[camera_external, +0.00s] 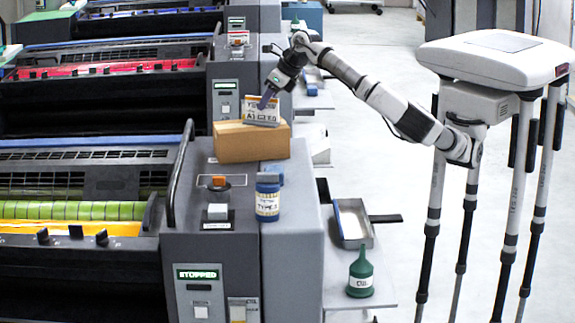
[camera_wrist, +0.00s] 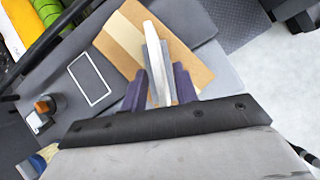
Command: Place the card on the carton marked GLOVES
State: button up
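The card (camera_external: 261,111) is a white and yellow printed plate, standing nearly upright and a little tilted over the top of a brown carton (camera_external: 238,142). Its lower edge is at the carton's top; I cannot tell whether they touch. My gripper (camera_external: 267,99) has its purple fingers on the card's upper edge. In the wrist view the card (camera_wrist: 152,45) shows nearly edge-on between the fingers (camera_wrist: 160,88), with the carton (camera_wrist: 190,66) beneath. No GLOVES marking is visible on the carton's sides in view.
The carton sits on a grey press unit (camera_external: 300,220). A green bottle (camera_external: 360,275) and a metal tray (camera_external: 352,222) are on a lower shelf. A raised handle (camera_external: 180,170) stands at left.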

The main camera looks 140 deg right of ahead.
jog(key=v, duration=0.9)
